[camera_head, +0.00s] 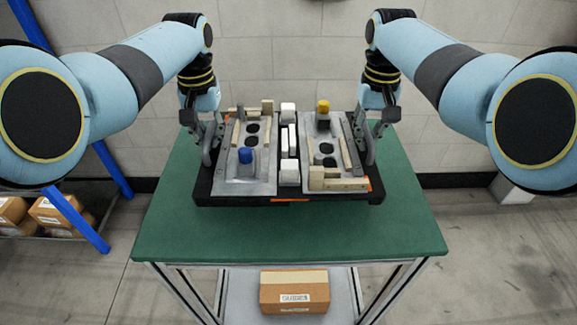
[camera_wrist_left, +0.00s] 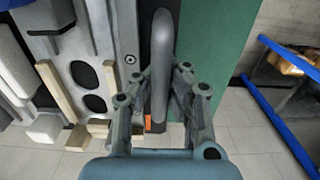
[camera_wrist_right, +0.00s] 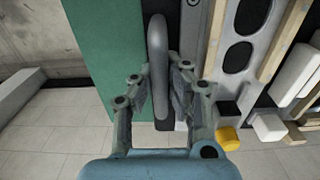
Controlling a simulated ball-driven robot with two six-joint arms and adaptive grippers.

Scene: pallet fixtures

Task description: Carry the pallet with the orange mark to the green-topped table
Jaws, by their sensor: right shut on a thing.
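The pallet (camera_head: 233,201) is a black base with an orange mark (camera_head: 290,200) on its front edge. It is over the green-topped table (camera_head: 290,234), level, with no visible gap beneath it. My left gripper (camera_head: 207,135) is at the pallet's left handle (camera_wrist_left: 161,70), with a finger on either side; I cannot tell if they press on it. My right gripper (camera_head: 373,130) is shut on the right handle (camera_wrist_right: 158,70). The pallet's underside is hidden.
The pallet bears grey plates with wooden strips, white blocks, a blue piece (camera_head: 245,155) and a yellow piece (camera_head: 323,106). A cardboard box (camera_head: 293,290) sits on the table's lower shelf. A blue-framed rack (camera_head: 75,215) with boxes stands at left. The green top is clear in front.

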